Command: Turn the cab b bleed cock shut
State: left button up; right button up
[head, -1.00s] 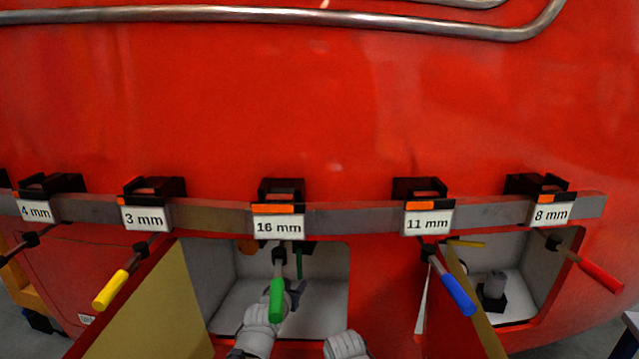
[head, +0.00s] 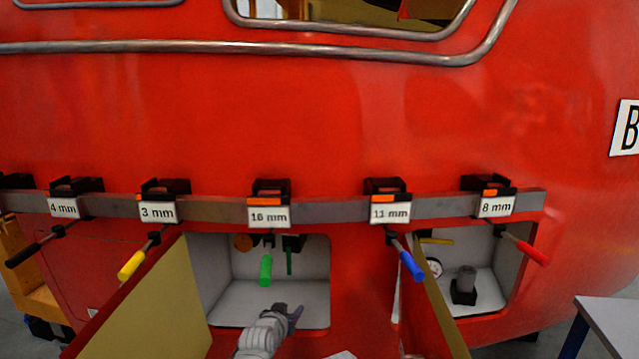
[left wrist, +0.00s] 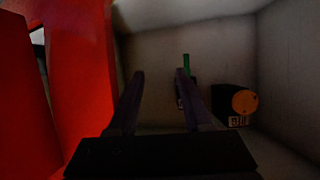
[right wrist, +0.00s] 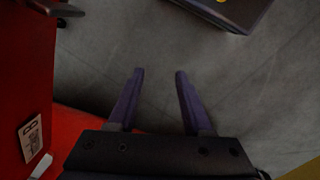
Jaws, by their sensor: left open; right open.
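Inside the left open compartment (head: 225,317), a thin dark green lever (head: 289,262) hangs down from a black block. It also shows in the left wrist view (left wrist: 186,66), pointing up there. An orange disc (head: 242,242) on a black body is beside it, also in the left wrist view (left wrist: 245,101). No label marks either as the bleed cock. My left gripper (head: 292,312) is open and empty at the compartment mouth, below the lever and apart from it. My right gripper (right wrist: 158,73) is open and empty above the floor.
A rail (head: 335,208) carries hanging tools; the green-handled 16 mm tool (head: 265,265) hangs before the compartment. The right compartment holds a yellow handle (head: 436,240), gauge and grey cylinder (head: 466,278). A B sign (head: 626,128) is at right.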

pick_arm(q)
jog(key=s+d+r+g+y+p, duration=0.1)
jog(key=s+g+p, duration=0.5)
jog(key=s, duration=0.7)
jog(key=s+r+m+g+y+p, duration=0.1)
jog(key=s+r+g+y+p, duration=0.2)
jog(key=s+g+p, duration=0.4)
jog(key=s+p, duration=0.3)
jog(key=s, duration=0.3)
jog(key=shift+d, duration=0.35)
